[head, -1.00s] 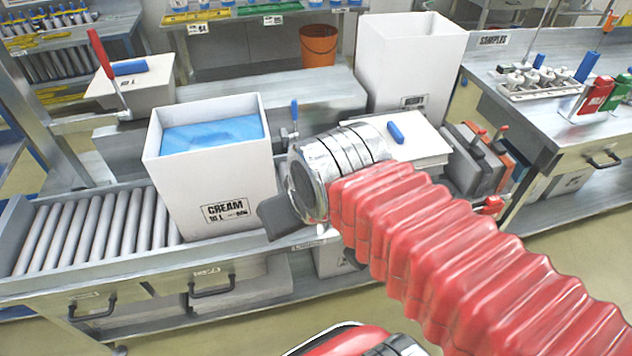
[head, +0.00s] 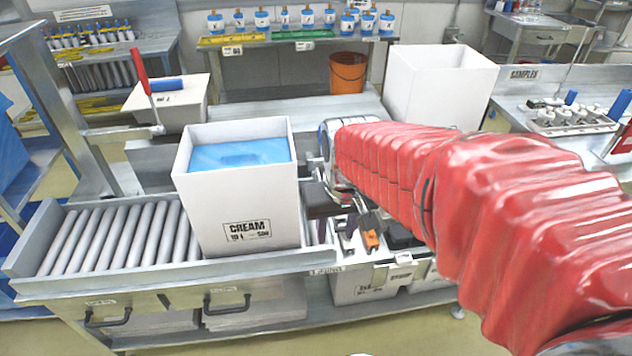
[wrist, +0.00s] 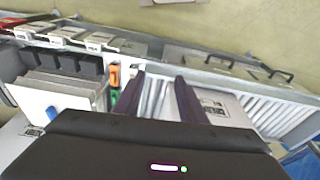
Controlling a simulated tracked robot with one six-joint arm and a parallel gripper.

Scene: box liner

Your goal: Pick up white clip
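I cannot make out a white clip for sure in either view. My gripper (wrist: 158,88) shows two dark fingers spread apart in the wrist view, with no held object visible between them. It hangs low just right of the white CREAM box (head: 240,212), over the front of the bench. In the wrist view an orange-handled tool (wrist: 115,75) and a green-handled one lie just left of the fingers. In the head view my red-sleeved arm hides part of this area.
The CREAM box holds a blue liner (head: 240,152) and stands on the roller conveyor (head: 120,238). An empty white box (head: 440,85) stands behind my arm. A red-handled lever (head: 142,75) rises at left. In the wrist view a compartment of white sheets (wrist: 60,95) lies left.

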